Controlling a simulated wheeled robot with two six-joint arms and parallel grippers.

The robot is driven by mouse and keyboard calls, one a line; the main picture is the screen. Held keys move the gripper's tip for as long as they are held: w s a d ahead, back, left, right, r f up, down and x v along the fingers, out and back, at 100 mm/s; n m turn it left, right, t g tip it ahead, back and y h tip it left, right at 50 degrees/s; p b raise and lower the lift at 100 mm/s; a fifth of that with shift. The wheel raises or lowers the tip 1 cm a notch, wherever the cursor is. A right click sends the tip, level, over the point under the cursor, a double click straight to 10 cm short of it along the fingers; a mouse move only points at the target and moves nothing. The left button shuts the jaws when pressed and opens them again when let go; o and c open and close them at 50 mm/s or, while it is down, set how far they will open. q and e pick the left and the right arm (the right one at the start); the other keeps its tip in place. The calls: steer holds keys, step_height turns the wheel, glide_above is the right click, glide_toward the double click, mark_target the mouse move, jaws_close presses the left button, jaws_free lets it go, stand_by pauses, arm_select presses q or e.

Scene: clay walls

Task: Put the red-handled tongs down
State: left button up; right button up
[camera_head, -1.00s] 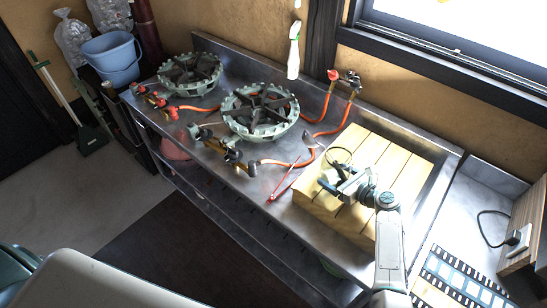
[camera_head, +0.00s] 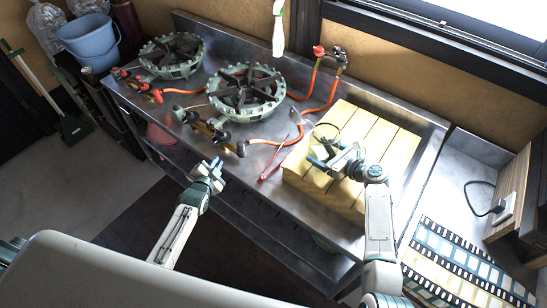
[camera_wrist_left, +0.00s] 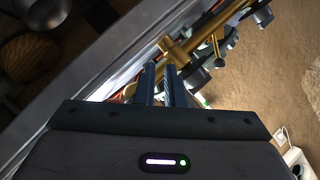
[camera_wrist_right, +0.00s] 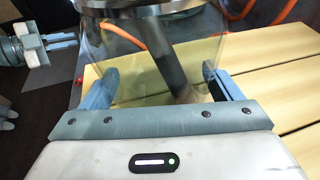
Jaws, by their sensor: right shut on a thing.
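The red-handled tongs (camera_head: 270,166) lie on the steel counter in the head view, just left of the slatted wooden board (camera_head: 384,150). Neither gripper touches them. My right gripper (camera_head: 328,158) is above the board's left part. It is shut on a clear vessel with a round rim (camera_head: 326,131). The right wrist view shows the clear vessel (camera_wrist_right: 140,45) between the fingers, with a dark cylindrical shape seen through it. My left gripper (camera_head: 210,172) is in front of the counter's front edge, left of the tongs. Its fingers (camera_wrist_left: 161,80) are nearly together, with nothing seen between them.
Two burners (camera_head: 246,92) with orange hoses (camera_head: 318,95) stand on the steel counter (camera_head: 222,60). Brass valves (camera_head: 210,130) line its front edge. A spray bottle (camera_head: 279,30) is at the back. A socket block (camera_head: 505,207) is at the right.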

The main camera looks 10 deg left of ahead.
mark_target(271, 162)
arm_select(q)
steer(key=s+d+r+n, duration=0.1)
steer(key=d, duration=0.4)
steer(key=s+d+r+n+h, duration=0.1)
steer(key=s+d, duration=0.1)
steer(key=d, duration=0.4)
steer(key=s+d+r+n+h, duration=0.1)
steer(key=s+d+r, duration=0.1)
steer(key=d, duration=0.3)
steer(key=shift+d+n+g, duration=0.3)
steer(key=shift+n, duration=0.1)
arm_select(e)
steer(key=shift+d, duration=0.15)
arm_select(q)
steer(key=shift+w+d, duration=0.2)
steer(key=shift+d, duration=0.1)
steer(key=x, duration=1.1)
steer(key=shift+w+f, duration=0.15)
steer(key=shift+w, duration=0.15)
jaws_close()
step_height(271, 162, up, 10)
steer(key=shift+d, duration=0.1)
